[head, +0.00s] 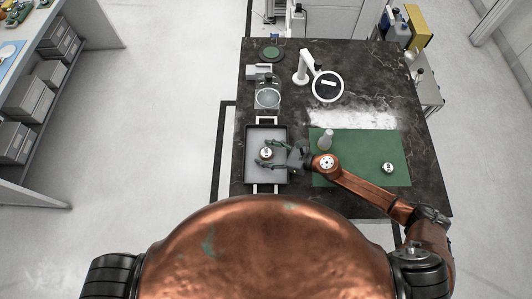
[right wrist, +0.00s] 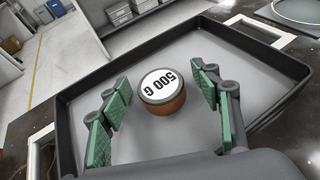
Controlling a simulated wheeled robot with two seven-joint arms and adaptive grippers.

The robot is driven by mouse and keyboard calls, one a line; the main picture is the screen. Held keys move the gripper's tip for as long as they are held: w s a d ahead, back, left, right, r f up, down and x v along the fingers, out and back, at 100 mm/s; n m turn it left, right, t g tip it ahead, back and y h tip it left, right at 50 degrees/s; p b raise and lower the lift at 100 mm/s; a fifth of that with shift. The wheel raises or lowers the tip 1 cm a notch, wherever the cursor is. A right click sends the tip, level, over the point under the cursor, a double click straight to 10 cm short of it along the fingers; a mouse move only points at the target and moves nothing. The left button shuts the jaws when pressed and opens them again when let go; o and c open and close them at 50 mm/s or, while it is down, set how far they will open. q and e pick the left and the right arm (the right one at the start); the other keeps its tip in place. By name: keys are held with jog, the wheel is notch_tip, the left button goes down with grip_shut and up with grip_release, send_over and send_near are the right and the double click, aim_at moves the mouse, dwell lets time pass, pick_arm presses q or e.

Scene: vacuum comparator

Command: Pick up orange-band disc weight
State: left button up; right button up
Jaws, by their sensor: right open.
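The orange-band disc weight (head: 265,153) lies in the grey tray (head: 282,134) at the left of the dark table. In the right wrist view the disc weight (right wrist: 163,98) has a white top marked "500 G" and an orange-brown side. My right gripper (head: 272,153) is open over the tray, with its green-padded fingers on either side of the disc. In the right wrist view both fingers (right wrist: 162,100) stand apart from the disc, with a gap on each side. My left gripper is not in view.
The tray (right wrist: 75,125) has raised dark walls around the disc. A second disc weight (head: 388,168) sits on the green mat (head: 350,177), and a grey bottle-like item (head: 326,139) stands near its top left. A glass vessel (head: 267,98) and a white ring-headed stand (head: 327,87) are farther back.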

jog(key=shift+c, duration=0.7)
jog(key=shift+r, duration=0.1)
grip_shut()
